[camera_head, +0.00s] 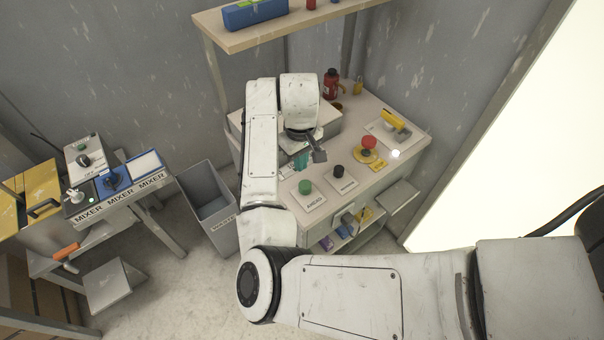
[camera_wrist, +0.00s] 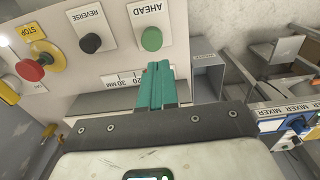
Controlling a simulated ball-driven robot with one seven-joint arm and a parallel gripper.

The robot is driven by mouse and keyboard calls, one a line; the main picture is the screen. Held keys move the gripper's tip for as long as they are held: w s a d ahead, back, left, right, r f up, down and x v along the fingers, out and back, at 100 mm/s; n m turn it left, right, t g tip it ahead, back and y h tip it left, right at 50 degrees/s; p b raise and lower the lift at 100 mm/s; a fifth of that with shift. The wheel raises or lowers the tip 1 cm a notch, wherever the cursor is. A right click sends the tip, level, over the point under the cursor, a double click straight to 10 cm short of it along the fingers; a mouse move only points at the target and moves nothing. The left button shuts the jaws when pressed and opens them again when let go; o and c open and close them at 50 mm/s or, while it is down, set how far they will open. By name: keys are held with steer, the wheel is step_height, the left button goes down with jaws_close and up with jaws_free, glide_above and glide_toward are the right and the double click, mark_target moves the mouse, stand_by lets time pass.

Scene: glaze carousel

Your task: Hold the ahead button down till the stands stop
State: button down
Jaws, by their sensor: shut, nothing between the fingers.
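The ahead button is a green round knob (camera_head: 305,187) on a white plate marked AHEAD, on the console top. It also shows in the wrist view (camera_wrist: 151,39), just beyond my fingertips. My gripper (camera_head: 301,161) has teal fingers that are shut and empty. In the wrist view its fingers (camera_wrist: 155,66) point toward the green button, with a gap between them in the picture. The button looks unpressed, though its depth is hard to judge. I cannot make out the stands in either view.
A black reverse button (camera_head: 339,171) and a red stop button (camera_head: 369,142) on a yellow base sit beside the ahead button. A yellow-handled lever (camera_head: 395,119) is farther back. A grey waste bin (camera_head: 208,202) and mixer controls (camera_head: 112,181) stand to the left.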

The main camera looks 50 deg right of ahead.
steer(key=shift+r, duration=2.15)
steer(key=s+d+f+t+h+b, duration=0.1)
steer(key=s+d+f+h, duration=0.3)
steer(key=s, duration=0.3)
steer(key=s+a+f+n+y, duration=0.1)
steer(key=s+a+f+y, duration=0.1)
steer(key=s+a+f, duration=0.2)
steer(key=s+a+f+n+y+b, duration=0.1)
steer(key=s+a+f, duration=0.4)
steer(key=s+a, duration=0.6)
steer(key=shift+a+f+y, duration=0.15)
steer(key=shift+a+y, duration=0.35)
steer(key=shift+a, duration=0.3)
steer(key=shift+s, duration=0.1)
